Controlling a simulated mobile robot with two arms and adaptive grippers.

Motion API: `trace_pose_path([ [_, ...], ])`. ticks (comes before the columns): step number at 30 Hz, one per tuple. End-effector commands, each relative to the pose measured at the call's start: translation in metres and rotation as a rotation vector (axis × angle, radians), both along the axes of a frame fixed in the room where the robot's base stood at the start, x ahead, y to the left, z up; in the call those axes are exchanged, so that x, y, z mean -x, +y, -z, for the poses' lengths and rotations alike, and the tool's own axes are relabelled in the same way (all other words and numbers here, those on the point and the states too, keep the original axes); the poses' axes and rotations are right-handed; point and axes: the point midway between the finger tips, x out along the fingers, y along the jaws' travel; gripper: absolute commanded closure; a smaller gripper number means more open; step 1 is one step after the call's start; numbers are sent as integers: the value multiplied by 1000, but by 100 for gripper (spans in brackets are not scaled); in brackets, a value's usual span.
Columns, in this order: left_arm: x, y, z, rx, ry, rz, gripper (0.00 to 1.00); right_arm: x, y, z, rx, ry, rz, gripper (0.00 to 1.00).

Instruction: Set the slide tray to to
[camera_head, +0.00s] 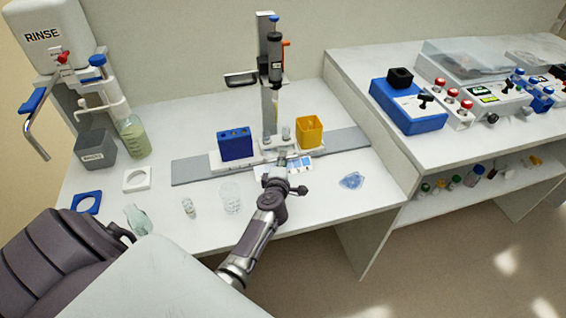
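A long grey rail (190,171) lies across the left table. On it is a white sliding tray (221,163), bearing a blue block with holes (236,146) at its left and a yellow open box (309,132) at its right. My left gripper (281,160) is at the tray's front edge, near its middle. It covers part of the tray and of a small blue-and-white plate (300,163) there. From this view I cannot tell whether its fingers are open or closed, or touch the tray. My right gripper is not visible.
A dispenser stand (269,80) rises behind the tray. A clear beaker (231,197), a small vial (188,207) and a crumpled blue film (352,181) lie in front. A rinse tank (48,30), grey box (95,149) and green bottle (133,137) are at left. Another bench (400,150) adjoins right.

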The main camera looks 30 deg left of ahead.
Motion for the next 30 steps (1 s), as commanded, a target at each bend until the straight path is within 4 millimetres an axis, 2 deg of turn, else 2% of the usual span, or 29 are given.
trace_pose_path([
  [7,0,1,0,0,1,0,77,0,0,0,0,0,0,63],
  [12,0,1,0,0,1,0,100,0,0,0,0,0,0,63],
  [23,1,2,0,-1,1,-1,100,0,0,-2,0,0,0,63],
  [30,24,21,0,-2,4,-1,100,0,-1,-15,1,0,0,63],
])
